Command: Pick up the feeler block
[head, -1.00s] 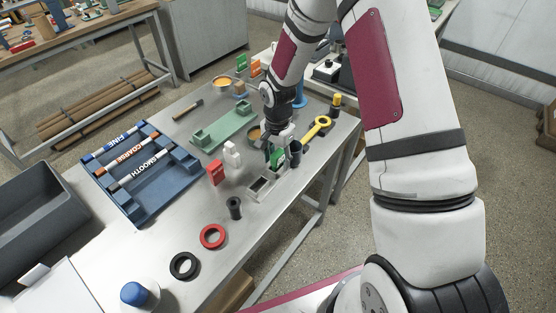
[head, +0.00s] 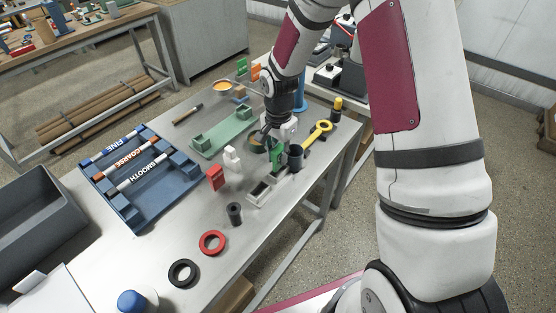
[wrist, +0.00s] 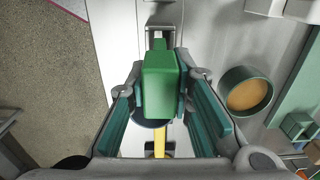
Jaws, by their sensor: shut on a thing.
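A green block, which I take as the feeler block, is between the fingers of my gripper (wrist: 160,105) in the wrist view (wrist: 160,82). The fingers touch its two sides. In the head view the green block (head: 277,154) shows below my gripper (head: 278,143), partly hidden by the fingers. It is over the far end of a pale slotted holder (head: 260,192) on the table. I cannot tell whether its bottom is clear of the holder.
A dark cup (head: 296,160) and a yellow wrench-like tool (head: 317,133) stand close on the right. A red block (head: 215,178) and white bottle-like piece (head: 232,160) are left. A green-rimmed round dish (wrist: 247,92) lies beside my gripper. The table's right edge is near.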

